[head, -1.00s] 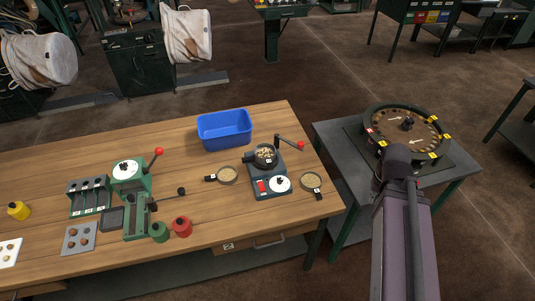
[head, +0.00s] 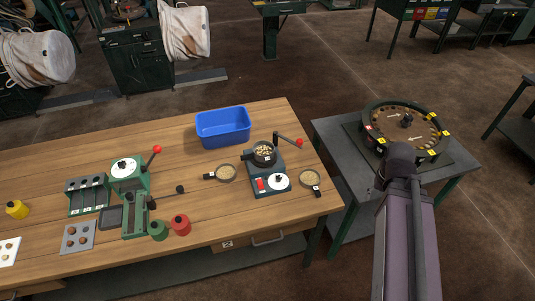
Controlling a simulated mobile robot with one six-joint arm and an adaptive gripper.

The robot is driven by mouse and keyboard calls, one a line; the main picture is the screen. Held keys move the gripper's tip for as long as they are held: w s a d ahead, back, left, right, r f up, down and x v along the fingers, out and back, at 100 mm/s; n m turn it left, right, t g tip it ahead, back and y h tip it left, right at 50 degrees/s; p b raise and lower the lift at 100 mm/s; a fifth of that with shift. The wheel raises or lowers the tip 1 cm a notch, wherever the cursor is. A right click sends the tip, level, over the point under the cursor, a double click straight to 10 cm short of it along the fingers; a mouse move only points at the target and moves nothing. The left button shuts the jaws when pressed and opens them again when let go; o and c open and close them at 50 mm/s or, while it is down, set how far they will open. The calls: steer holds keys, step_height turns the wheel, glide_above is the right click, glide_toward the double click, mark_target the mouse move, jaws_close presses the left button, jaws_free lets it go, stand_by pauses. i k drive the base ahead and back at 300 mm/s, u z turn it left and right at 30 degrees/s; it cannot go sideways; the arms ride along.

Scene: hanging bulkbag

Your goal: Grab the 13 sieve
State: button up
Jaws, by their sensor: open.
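Two small round sieves with pale contents lie on the wooden bench, each with a white number tag too small to read. The left sieve (head: 227,172) lies just left of the dark green machine, its handle pointing left. The right sieve (head: 310,177) lies right of the machine near the bench's right end, its tag toward the front. I cannot tell which one is 13. My purple arm rises at the right, beside the bench and in front of the round turntable. My gripper does not show.
The machine (head: 268,169) has a red-knobbed lever and a bowl of pale pieces between the sieves. A blue bin (head: 223,127) stands behind. A green press (head: 132,180) and red pot (head: 180,225) are left. The round turntable (head: 404,125) stands on a separate grey table (head: 347,145).

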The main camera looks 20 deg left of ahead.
mark_target(262, 149)
steer(key=z, duration=0.55)
steer(key=k, duration=1.5)
steer(key=u, duration=0.9)
steer(key=i, duration=0.9)
steer(key=u, duration=0.05)
